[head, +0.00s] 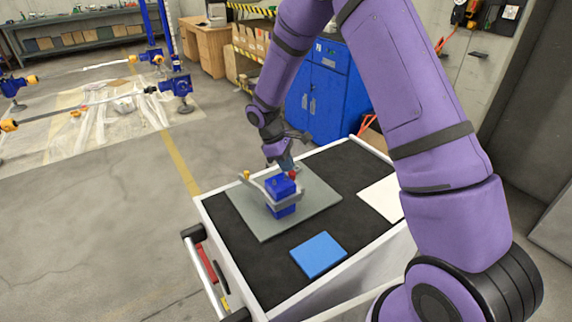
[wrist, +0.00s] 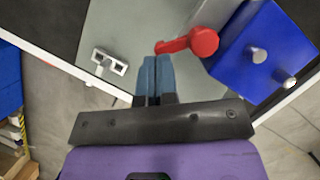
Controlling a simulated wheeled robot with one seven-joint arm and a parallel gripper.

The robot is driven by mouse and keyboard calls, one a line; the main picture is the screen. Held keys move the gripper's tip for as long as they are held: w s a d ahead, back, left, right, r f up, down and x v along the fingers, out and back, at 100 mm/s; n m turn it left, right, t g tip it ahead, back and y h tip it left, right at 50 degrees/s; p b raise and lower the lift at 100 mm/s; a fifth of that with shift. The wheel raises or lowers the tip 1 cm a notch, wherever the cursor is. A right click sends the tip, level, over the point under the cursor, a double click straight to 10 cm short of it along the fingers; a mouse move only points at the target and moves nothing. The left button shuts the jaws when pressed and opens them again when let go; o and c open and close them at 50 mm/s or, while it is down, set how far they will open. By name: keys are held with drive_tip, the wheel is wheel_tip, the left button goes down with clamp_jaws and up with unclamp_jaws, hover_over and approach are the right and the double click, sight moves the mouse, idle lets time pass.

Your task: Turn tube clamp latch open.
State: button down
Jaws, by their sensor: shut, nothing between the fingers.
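The tube clamp is a blue block (head: 281,187) with a grey tube or bar across it, on a grey plate (head: 262,225) on the cart. Its red latch (head: 292,174) shows at the top. In the wrist view the red latch (wrist: 192,43) sticks out to the left from the side of the blue block (wrist: 262,52). My gripper (head: 285,163) is just behind the clamp in the head view. In the wrist view my gripper (wrist: 152,60) has its two blue-grey fingers together and empty, close to the latch's free end. I cannot tell whether they touch.
The cart's black top (head: 343,172) also carries a blue square (head: 318,254) and a white sheet (head: 381,198). A small metal bracket (wrist: 103,62) sits on the plate left of my fingers. A blue cabinet (head: 325,88) stands behind the cart.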

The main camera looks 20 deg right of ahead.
drive_tip(key=shift+s+d+m+g+y, duration=0.1)
drive_tip(key=shift+d+m+g+y, duration=0.3)
drive_tip(key=shift+m, duration=0.65)
drive_tip(key=shift+s+d+m+g+y, duration=0.15)
drive_tip(key=shift+d+m, duration=0.3)
drive_tip(key=shift+m, duration=0.6)
idle(0.6)
drive_tip(key=shift+s+d+m+g+y, duration=0.2)
drive_tip(key=shift+d+m+y, duration=0.2)
drive_tip(key=shift+m, duration=0.6)
drive_tip(key=shift+s+d+m+g+y, duration=0.1)
drive_tip(key=shift+s+d+m+y, duration=0.2)
drive_tip(key=shift+m, duration=0.7)
idle(3.3)
